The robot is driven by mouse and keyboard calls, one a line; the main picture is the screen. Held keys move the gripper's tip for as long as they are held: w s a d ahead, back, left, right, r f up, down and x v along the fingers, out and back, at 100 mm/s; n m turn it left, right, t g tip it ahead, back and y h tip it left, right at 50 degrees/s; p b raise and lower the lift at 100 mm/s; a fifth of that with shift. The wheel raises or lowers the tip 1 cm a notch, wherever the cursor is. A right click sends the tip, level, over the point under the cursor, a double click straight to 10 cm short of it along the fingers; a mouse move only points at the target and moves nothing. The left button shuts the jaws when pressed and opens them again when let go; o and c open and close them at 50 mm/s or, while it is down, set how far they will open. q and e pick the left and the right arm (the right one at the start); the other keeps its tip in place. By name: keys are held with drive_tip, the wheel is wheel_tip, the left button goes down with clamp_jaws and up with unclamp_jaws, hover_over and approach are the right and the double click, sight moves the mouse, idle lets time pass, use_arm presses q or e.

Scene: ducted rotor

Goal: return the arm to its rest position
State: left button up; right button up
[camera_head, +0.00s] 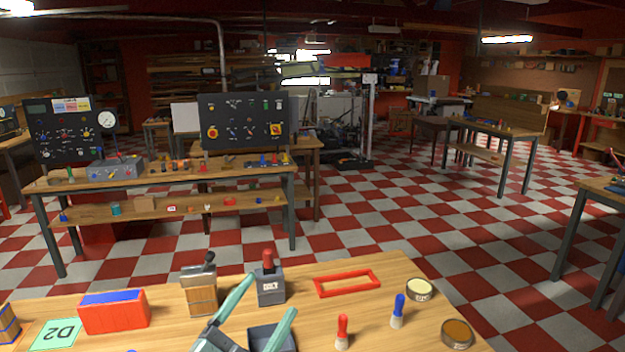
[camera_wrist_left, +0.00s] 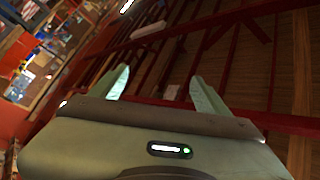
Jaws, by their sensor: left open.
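My left gripper (camera_head: 258,312) comes up from the bottom edge of the head view, over the near wooden table (camera_head: 400,270). Its two pale green fingers are spread apart with nothing between them. In the left wrist view the open fingers (camera_wrist_left: 160,88) point up toward the roof beams, and the space between them is empty. A dark open box (camera_head: 272,340) shows behind and below the fingers in the head view. Whether they touch it I cannot tell. My right gripper is in neither view.
On the near table are a red-blue box (camera_head: 113,313), a green D2 card (camera_head: 55,335), a wooden block with a lever (camera_head: 200,292), a grey box with a red handle (camera_head: 270,284), a red frame (camera_head: 347,283), two brushes (camera_head: 398,310) and two round tins (camera_head: 419,290). Checkered floor lies beyond.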

use_arm(q)
drive_tip(key=s+a+f+n+g+y, duration=0.35)
drive_tip(key=a+f+n+y, duration=0.25)
drive_tip(key=f, duration=0.4)
drive_tip(key=s+a+f+n+g+y, duration=0.3)
drive_tip(key=s+a+f+n+y, duration=0.15)
drive_tip(key=a+f+n, duration=0.35)
drive_tip(key=s+d+f+m+g, duration=0.1)
drive_tip(key=s+f+g, duration=0.4)
drive_tip(key=s, duration=0.4)
drive_tip(key=s+f+g, duration=0.4)
drive_tip(key=s+f, duration=0.3)
drive_tip(key=s, duration=0.2)
drive_tip(key=s+f+g+b, duration=0.25)
drive_tip(key=f+b, duration=0.35)
drive_tip(key=f, duration=2.7)
drive_tip(key=s+a+f+b, duration=0.2)
drive_tip(key=s+f+b, duration=0.2)
drive_tip(key=s+f, duration=1.3)
wheel_tip(320, 180, down, 2)
drive_tip(key=shift+a+f, duration=0.25)
